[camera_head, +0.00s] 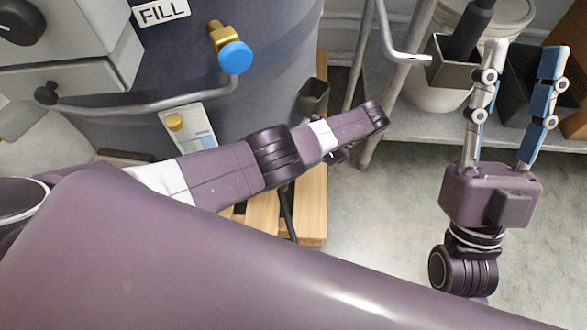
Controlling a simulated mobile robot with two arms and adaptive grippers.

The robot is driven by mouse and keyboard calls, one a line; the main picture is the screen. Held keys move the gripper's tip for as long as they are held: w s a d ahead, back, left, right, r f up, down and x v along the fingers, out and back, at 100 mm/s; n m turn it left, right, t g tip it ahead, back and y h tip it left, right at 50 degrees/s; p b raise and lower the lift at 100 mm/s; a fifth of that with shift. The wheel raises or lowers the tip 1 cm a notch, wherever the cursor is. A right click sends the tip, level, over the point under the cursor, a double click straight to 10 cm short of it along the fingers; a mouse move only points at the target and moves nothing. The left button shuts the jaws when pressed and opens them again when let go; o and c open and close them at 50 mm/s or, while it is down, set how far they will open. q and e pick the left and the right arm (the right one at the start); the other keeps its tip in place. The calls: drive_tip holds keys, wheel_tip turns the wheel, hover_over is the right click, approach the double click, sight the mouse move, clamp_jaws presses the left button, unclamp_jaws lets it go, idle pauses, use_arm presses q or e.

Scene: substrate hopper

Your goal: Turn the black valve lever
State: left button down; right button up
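A dark, blunt-ended handle (313,97) stands up behind my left arm, beside the dark blue hopper (290,50). It may be the black valve lever, but its lower part is hidden by the arm. My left arm comes in from the left, crosses in front of the hopper and ends to the right of this handle. My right gripper (522,55) is at the right, fingers pointing up the picture. It is open, with its fingers well apart and nothing seen between them, far from the handle.
A brass fitting with a blue knob (235,57) and a bent metal tube (150,107) are on the hopper. A wooden pallet (312,205) lies below. A metal shelf (425,152) with a white bucket and dark bins stands behind my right gripper. Grey floor is clear between.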

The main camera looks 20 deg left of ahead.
use_arm(q)
drive_tip(key=c, duration=2)
unclamp_jaws()
